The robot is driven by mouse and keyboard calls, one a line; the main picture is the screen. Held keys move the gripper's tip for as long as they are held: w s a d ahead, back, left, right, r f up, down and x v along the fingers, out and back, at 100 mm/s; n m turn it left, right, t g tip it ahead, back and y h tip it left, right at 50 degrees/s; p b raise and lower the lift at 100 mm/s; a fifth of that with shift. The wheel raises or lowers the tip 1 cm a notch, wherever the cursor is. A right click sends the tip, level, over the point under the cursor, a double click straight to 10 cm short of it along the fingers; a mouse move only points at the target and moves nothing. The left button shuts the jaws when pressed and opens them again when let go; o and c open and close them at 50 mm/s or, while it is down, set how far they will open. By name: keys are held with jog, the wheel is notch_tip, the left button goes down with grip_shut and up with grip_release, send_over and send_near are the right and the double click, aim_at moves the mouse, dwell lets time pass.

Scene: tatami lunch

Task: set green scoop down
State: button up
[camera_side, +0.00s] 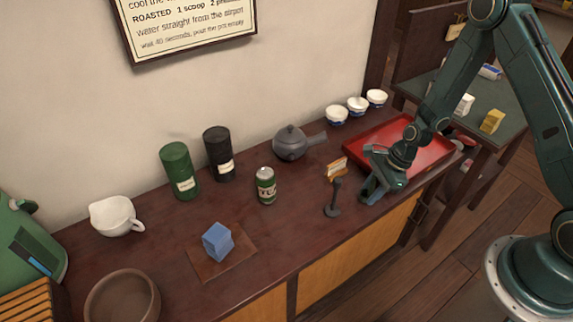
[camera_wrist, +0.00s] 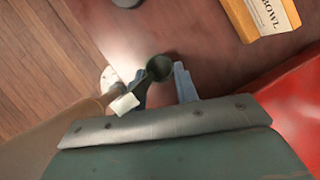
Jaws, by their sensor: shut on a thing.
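The green scoop (camera_wrist: 158,68) shows in the wrist view as a dark green round cup with a short handle and a pale tag (camera_wrist: 123,104). My gripper (camera_wrist: 162,88) is shut on the scoop, whose cup lies between the blue-grey fingertips. In the side view my gripper (camera_side: 374,186) is low over the front part of the counter (camera_side: 300,235), left of the red tray. The scoop is hidden or too small to make out there. I cannot tell whether it touches the counter.
A small dark stand (camera_side: 333,200) is just left of my gripper, with a wooden card holder (camera_side: 337,167) behind it. The red tray (camera_side: 432,158) is close on the right. A green can (camera_side: 266,185) and grey teapot (camera_side: 290,143) stand farther left. The counter's front edge is near.

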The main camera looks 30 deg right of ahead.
jog(key=shift+f, duration=0.3)
jog(key=shift+f, duration=0.15)
jog(key=o, duration=0.9)
jog(key=shift+o, duration=0.2)
jog(key=v, duration=1.2)
jog(key=shift+a, duration=0.1)
jog(key=shift+r, duration=0.25)
